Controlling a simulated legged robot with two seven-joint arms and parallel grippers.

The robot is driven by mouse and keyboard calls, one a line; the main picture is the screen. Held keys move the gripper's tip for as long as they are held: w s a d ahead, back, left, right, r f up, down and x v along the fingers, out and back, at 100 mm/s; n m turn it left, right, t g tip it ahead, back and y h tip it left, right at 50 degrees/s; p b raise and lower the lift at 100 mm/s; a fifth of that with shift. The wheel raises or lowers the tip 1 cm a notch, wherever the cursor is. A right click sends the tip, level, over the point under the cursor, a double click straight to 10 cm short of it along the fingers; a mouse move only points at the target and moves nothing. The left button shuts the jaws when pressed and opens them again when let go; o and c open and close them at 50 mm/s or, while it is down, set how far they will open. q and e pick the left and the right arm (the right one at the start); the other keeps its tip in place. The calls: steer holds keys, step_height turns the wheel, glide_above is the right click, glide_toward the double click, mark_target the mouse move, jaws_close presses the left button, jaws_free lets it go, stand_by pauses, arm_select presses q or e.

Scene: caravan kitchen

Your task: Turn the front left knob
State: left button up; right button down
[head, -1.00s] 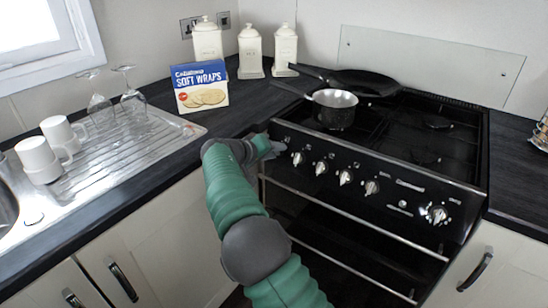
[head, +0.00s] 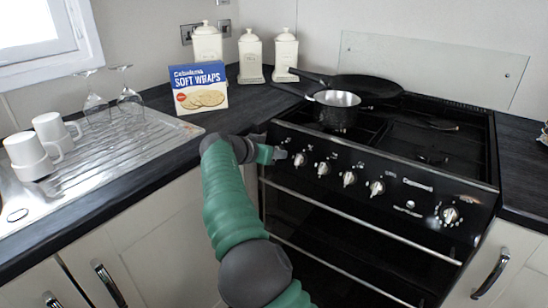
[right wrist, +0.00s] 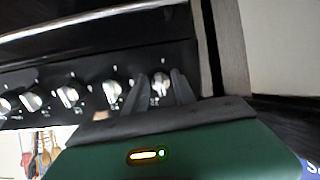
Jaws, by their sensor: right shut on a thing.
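The black cooker's front panel carries a row of silver knobs. In the right wrist view, which looks upside down, the end knob (right wrist: 160,85) sits between the two dark fingers of my right gripper (right wrist: 161,82). The fingers are shut on it. In the head view my right gripper (head: 281,154) is at the left end of the panel and hides that knob. The neighbouring knobs (head: 299,160) to its right are clear of it. I cannot tell whether the held knob has rotated. My left gripper is in neither view.
A saucepan (head: 336,112) and a black frying pan (head: 366,86) stand on the hob. A soft wraps box (head: 200,88), canisters (head: 250,57), mugs (head: 31,155) and upturned glasses (head: 131,102) stand to the left. The oven rail (head: 345,224) runs below the knobs.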

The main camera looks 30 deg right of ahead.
steer(key=shift+a+f+m, duration=0.1)
steer(key=shift+f+m, duration=0.25)
steer(key=shift+m, duration=0.15)
steer(key=c, duration=1.1)
jaws_free()
steer(key=shift+w, duration=0.1)
steer(key=shift+o, duration=0.2)
steer(key=shift+r, duration=0.15)
steer(key=shift+r, duration=0.1)
